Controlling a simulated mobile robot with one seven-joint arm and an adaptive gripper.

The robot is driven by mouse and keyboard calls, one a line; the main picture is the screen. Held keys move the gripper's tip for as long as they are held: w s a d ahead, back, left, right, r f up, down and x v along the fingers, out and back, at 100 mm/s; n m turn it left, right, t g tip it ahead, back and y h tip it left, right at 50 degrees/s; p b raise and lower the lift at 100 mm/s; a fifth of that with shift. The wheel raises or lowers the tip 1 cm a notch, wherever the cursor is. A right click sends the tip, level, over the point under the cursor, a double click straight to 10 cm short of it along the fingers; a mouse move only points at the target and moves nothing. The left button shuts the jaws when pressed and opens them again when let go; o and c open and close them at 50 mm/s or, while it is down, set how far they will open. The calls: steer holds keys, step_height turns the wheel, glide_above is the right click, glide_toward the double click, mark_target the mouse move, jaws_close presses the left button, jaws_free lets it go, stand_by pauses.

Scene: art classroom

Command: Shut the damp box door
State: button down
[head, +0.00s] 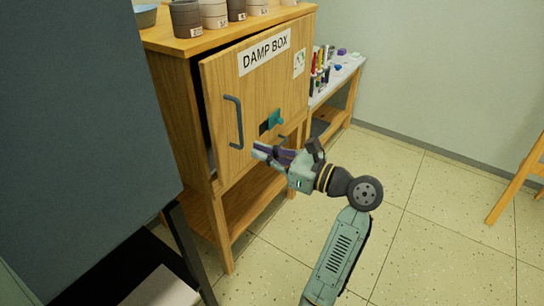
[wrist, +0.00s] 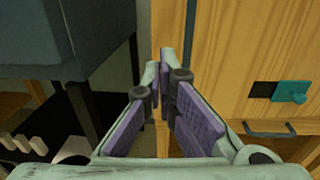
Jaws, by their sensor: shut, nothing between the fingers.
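The damp box (head: 175,110) is a wooden cabinet. Its door (head: 215,80), with a "DAMP BOX" label, stands slightly ajar, with a dark gap along its left edge. A dark vertical handle (head: 234,122) is on the door's left side. A teal latch (head: 275,120) sits beside a dark slot; it also shows in the wrist view (wrist: 292,90). My gripper (head: 258,150) is shut and empty, in front of the door's lower part, right of the handle in the head view. In the wrist view my purple-padded fingers (wrist: 165,65) overlap the door's edge area; contact cannot be told.
Several pots (head: 186,18) stand on the cabinet top. A dark grey panel (head: 80,110) on black legs is close on the left. A side table (head: 345,72) with art supplies stands behind right. An easel leg (head: 515,180) is far right. Floor (head: 430,220) between is clear.

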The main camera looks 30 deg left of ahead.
mark_target(220, 138)
steer(key=a, duration=0.9)
steer(key=shift+a, duration=0.2)
